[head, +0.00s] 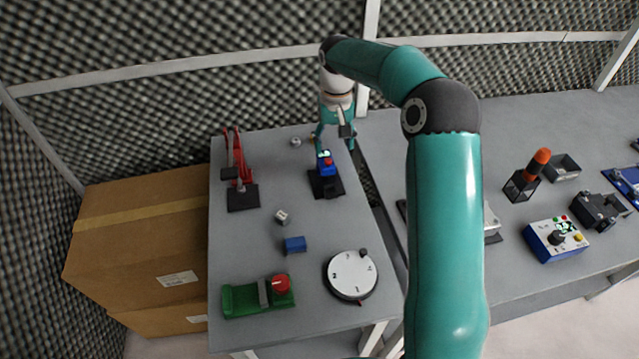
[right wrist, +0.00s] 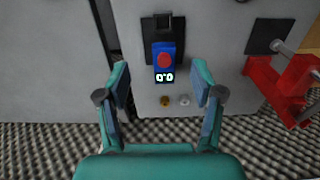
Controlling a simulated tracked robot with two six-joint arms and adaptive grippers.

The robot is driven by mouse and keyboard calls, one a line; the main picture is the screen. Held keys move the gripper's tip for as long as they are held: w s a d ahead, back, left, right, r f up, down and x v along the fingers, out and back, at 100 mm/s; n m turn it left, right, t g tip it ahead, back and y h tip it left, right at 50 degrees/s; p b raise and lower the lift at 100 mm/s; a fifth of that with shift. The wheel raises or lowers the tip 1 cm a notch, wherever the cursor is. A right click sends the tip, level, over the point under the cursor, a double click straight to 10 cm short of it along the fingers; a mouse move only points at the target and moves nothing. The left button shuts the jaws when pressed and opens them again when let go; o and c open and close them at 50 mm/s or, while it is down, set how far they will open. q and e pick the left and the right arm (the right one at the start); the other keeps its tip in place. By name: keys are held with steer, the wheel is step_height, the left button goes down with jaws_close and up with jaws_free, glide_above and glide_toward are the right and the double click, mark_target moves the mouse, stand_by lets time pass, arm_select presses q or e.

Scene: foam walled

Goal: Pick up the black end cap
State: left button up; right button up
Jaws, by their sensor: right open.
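I cannot make out a black end cap for certain in either view. Two small round parts lie near the far edge of the left table: a grey one (head: 296,141) and a brass-coloured one (right wrist: 164,101). The grey one also shows in the right wrist view (right wrist: 185,100). My right gripper (head: 335,147) is open and empty above the far end of this table. In the right wrist view its fingers (right wrist: 160,68) spread to either side of a blue device with a red button (right wrist: 165,62), with nothing between them held. My left gripper is not in view.
The left table (head: 235,270) also carries a red clamp (head: 245,165), a blue block (head: 295,244), a small pale cube (head: 282,216), a white dial (head: 350,274) and a green fixture (head: 242,298). Cardboard boxes (head: 130,240) stand left. A second table (head: 500,130) is at right.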

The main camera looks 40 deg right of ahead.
steer(key=p, duration=0.2)
glide_above(330, 192)
steer(key=f, duration=0.9)
steer(key=shift+d+f, duration=0.3)
steer(key=shift+f, duration=0.55)
steer(key=shift+a+f, duration=0.2)
steer(key=shift+f, duration=0.35)
step_height(330, 192, down, 4)
steer(key=shift+s+r+p, duration=0.1)
steer(key=shift+r+p, duration=0.15)
steer(key=shift+p, duration=0.75)
steer(key=shift+f, duration=0.35)
steer(key=shift+c, duration=0.4)
steer(key=c, duration=1.1)
steer(key=shift+c, duration=0.3)
